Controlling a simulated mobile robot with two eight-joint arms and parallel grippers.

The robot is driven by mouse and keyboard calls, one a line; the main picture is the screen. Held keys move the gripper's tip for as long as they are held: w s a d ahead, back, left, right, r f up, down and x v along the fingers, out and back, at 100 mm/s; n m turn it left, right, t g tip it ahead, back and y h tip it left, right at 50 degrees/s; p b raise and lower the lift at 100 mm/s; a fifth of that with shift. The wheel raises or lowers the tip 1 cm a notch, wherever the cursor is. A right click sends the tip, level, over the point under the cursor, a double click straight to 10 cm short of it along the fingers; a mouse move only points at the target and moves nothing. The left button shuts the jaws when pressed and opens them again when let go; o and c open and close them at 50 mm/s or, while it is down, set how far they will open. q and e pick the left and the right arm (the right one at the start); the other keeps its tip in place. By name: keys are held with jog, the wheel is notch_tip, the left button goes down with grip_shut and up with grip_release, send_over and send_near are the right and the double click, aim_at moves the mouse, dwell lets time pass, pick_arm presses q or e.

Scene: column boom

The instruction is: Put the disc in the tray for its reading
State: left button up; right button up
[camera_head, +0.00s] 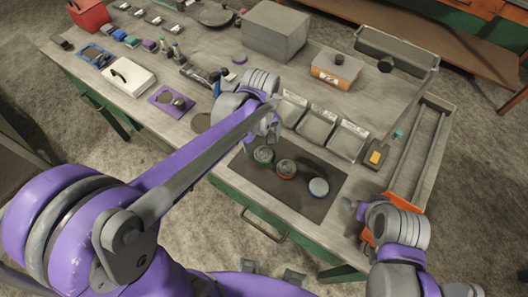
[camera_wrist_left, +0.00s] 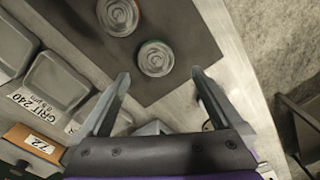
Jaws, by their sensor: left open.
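An orange box (camera_head: 336,70) with a label and dark knob stands behind the trays; the wrist view shows 72 on it. A grey box (camera_head: 275,30) and small items fill the back and left.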

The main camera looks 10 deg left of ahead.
aim_at(264, 153)
pick_arm(q)
jog(key=f, duration=0.6)
jog(key=shift+w+d, duration=0.2)
jog(key=shift+d, duration=0.1)
grip_shut()
